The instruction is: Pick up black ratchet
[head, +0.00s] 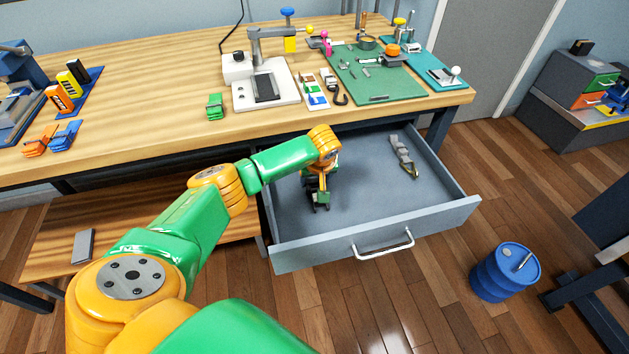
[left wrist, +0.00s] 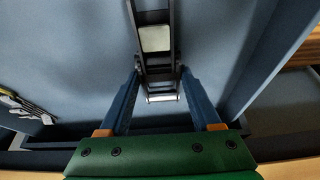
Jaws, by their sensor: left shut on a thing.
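The black ratchet (head: 316,206) is in the open grey drawer (head: 375,190), near its left side. In the left wrist view the ratchet (left wrist: 156,62) shows a dark frame with a pale block in it and a light bar at its near end. My left gripper (head: 321,190) reaches down into the drawer from above. Its two blue fingers (left wrist: 160,88) are shut on the ratchet, one on each side. My arm and hand hide part of the ratchet in the head view. I cannot tell whether it touches the drawer floor. My right gripper is not in view.
A grey strap piece with a yellowish end (head: 403,157) lies at the drawer's back right. The workbench (head: 180,85) above holds several tools. A blue drum (head: 503,272) stands on the floor at right.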

